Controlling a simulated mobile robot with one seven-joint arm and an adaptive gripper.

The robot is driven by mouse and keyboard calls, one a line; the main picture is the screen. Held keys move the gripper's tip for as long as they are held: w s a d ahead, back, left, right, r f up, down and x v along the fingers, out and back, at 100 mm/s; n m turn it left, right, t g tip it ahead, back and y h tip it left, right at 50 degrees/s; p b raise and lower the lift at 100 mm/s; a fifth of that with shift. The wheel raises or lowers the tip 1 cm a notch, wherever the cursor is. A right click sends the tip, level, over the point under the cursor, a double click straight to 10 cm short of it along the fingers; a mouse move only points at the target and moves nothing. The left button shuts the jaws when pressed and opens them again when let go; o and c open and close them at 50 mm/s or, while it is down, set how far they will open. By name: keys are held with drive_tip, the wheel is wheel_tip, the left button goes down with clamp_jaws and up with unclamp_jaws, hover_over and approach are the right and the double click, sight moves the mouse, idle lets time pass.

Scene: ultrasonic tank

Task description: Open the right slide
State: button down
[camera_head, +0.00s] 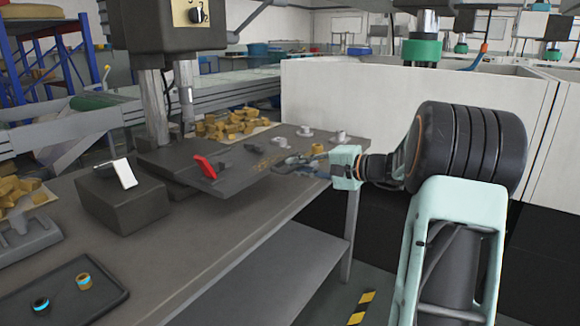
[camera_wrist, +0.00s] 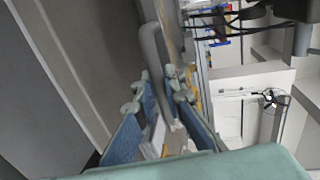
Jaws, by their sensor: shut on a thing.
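My gripper (camera_head: 308,163) reaches in from the right, low over the far right end of the dark workbench (camera_head: 215,235). In the wrist view, its blue-padded fingers (camera_wrist: 158,80) are closed around a grey curved bar (camera_wrist: 152,45) that looks like a handle. The bar runs between the fingers and on past the tips. I cannot tell from these views which part the bar belongs to, or make out the right slide clearly. A dark flat plate (camera_head: 228,178) with a red lever (camera_head: 205,168) lies to the left of my gripper.
A black tray (camera_head: 60,300) is front left. A large white tank (camera_head: 345,95) stands behind.

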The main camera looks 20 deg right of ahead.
drive_tip(key=c, duration=2)
unclamp_jaws()
drive_tip(key=v, duration=1.2)
drive_tip(key=shift+w, duration=0.1)
